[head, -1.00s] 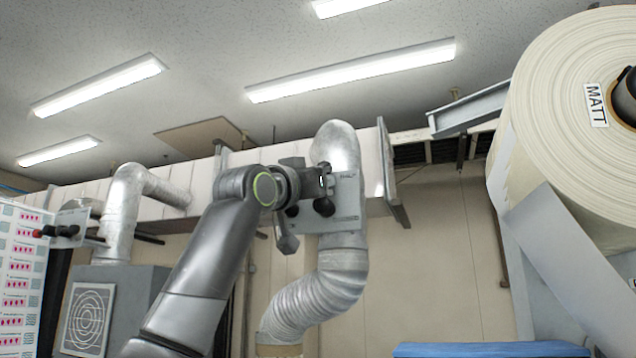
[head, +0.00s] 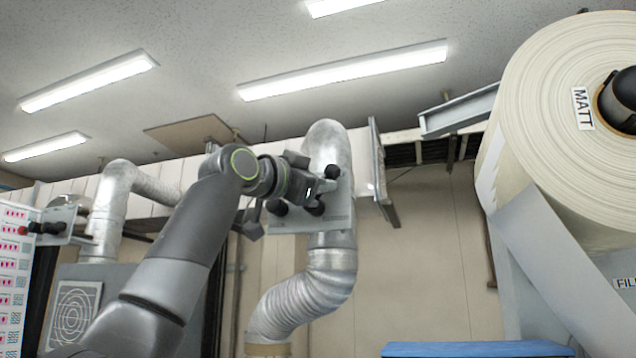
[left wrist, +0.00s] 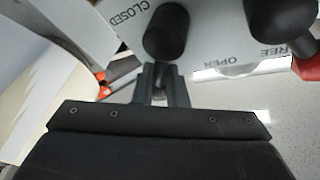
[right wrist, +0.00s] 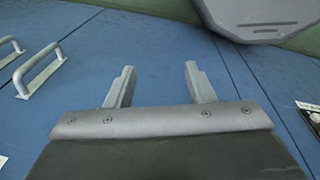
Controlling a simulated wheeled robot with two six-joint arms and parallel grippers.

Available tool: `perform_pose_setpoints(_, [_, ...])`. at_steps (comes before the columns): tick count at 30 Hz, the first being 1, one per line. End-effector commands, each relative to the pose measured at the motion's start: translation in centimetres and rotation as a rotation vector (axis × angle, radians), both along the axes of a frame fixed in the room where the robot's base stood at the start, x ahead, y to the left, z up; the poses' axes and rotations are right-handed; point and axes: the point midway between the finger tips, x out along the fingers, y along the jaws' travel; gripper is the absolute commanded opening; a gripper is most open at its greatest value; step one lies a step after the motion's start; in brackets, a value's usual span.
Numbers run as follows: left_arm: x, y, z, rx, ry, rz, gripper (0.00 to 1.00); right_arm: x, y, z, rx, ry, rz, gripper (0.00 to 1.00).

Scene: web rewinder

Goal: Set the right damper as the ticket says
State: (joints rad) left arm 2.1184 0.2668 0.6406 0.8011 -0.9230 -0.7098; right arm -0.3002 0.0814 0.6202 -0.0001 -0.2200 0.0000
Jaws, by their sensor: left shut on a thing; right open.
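The right damper's grey plate (head: 300,224) sits on the silver duct (head: 328,150), with black knobs on it. In the left wrist view the plate (left wrist: 215,30) reads CLOSED, OPEN and FREE. A black knob (left wrist: 166,32) lies between CLOSED and OPEN, and another black knob (left wrist: 280,22) with a red part beside it is near FREE. My left gripper (head: 322,188) is up at the plate. Its fingers (left wrist: 160,82) are shut on the damper handle just below the first knob. My right gripper (right wrist: 158,82) is open and empty above a blue surface. No readable ticket shows.
Another damper plate (head: 52,228) with a red and black knob is at the left, near a duct (head: 110,205). A large MATT roll (head: 545,120) fills the right side. The right wrist view shows a blue surface (right wrist: 160,30) with metal handles (right wrist: 38,70) and a grey part (right wrist: 265,22).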

Motion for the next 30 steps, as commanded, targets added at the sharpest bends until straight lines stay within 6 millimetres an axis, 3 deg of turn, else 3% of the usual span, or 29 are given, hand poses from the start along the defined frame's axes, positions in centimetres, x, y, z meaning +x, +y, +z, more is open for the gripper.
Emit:
perform_pose_setpoints(11, [-0.2,0.0,0.2,0.004,-0.008,-0.001,0.00,0.0,0.0,0.0,0.000,0.000,0.000,0.49])
perform_pose_setpoints(12, [-0.2,0.0,0.2,0.004,-0.008,0.000,0.14,0.0,0.0,0.0,0.000,0.000,0.000,0.49])
perform_pose_setpoints(17, [-0.1,0.0,0.2,0.004,-0.007,0.000,0.34,0.0,0.0,0.0,0.000,0.000,0.000,0.49])
perform_pose_setpoints(30, [-0.7,0.6,-0.4,0.005,-0.005,0.000,0.34,0.0,0.0,-1.0,0.000,0.000,0.000,0.49])
